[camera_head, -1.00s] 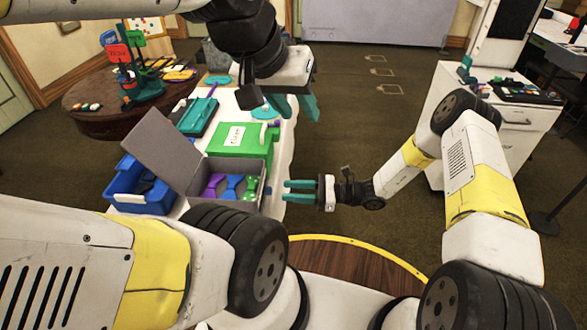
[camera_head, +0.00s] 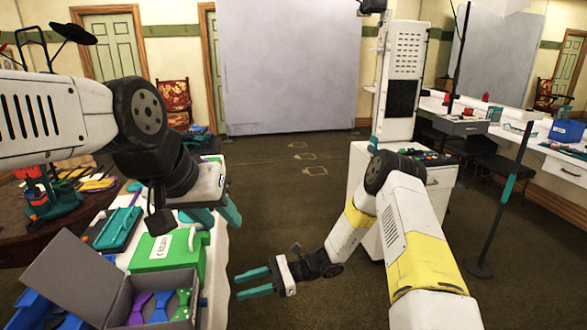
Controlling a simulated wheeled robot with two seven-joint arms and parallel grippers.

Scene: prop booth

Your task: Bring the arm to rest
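My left gripper (camera_head: 216,216) hangs over the right side of the white table at the left, with its teal fingers pointing down to the right. A gap shows between its fingers, with nothing in it. My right gripper (camera_head: 254,283) is lower, to the right of the table and over the brown floor. Its two teal fingers point left, spread apart and empty. My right arm reaches in from the lower right.
On the white table (camera_head: 216,258) are a grey open box (camera_head: 73,274) with several bow ties, a green box (camera_head: 158,254) and a teal tray (camera_head: 118,228). A white cabinet (camera_head: 440,190) stands right, beside a black post (camera_head: 499,210). Mid-floor is clear.

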